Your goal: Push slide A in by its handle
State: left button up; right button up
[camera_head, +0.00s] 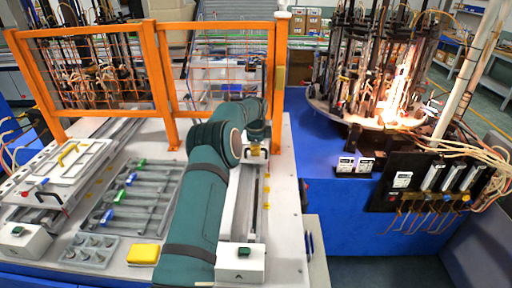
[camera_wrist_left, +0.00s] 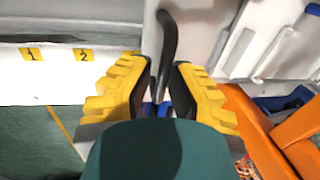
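My left gripper (camera_head: 256,150) is at the far part of the right-hand rail, and my teal forearm hides much of that area in the head view. In the left wrist view, its yellow-padded fingers (camera_wrist_left: 160,82) stand apart on either side of a black bar handle (camera_wrist_left: 168,45). The handle's lower end reaches into the gap, and I see no firm grip on it. I take this handle to be slide A's, but no letter is readable there. The pale slide rail (camera_head: 265,190) runs toward the front of the table. My right gripper is not in view.
An orange mesh guard (camera_head: 163,85) stands close behind my gripper. A tray of tools with coloured handles (camera_head: 135,205), a yellow block (camera_head: 143,254) and a control box with a green button (camera_head: 240,262) are on the table. A lit flame machine (camera_head: 400,85) stands at right.

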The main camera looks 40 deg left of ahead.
pick_arm(q)
jog(key=o, duration=0.3)
jog(key=shift+w+a, duration=0.1)
jog(key=shift+r, duration=0.1)
notch_tip(320, 180, up, 12)
jog(key=s+d, duration=0.1)
jog(key=s, duration=0.1)
jog(key=shift+d, duration=0.2)
jog(key=shift+o, duration=0.2)
jog(key=shift+f, duration=0.2)
